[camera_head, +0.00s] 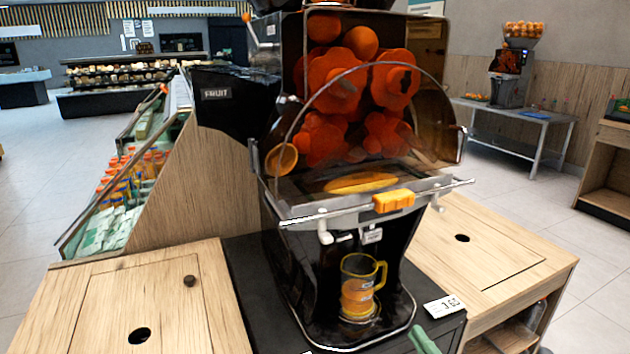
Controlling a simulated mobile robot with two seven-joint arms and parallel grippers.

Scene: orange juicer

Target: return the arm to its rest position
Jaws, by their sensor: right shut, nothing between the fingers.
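The orange juicer (285,250) stands on the black counter in the middle of the view. Orange rollers and oranges show behind its clear cover, which has a yellow handle (394,201). A yellow-handled jug (359,285) with orange contents stands upright in the bay below the spout. My right gripper (424,341) seems to be the greenish tip at the bottom edge, right of the juicer's base; most of it is cut off. It is shut and empty, apart from the jug and the cover. My left gripper is not in view.
Wooden counters lie left (150,300) and right (490,240) of the juicer, each with a dark round hole. A chilled bottle display (125,195) is behind left. A second juicer (508,75) stands on a far table.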

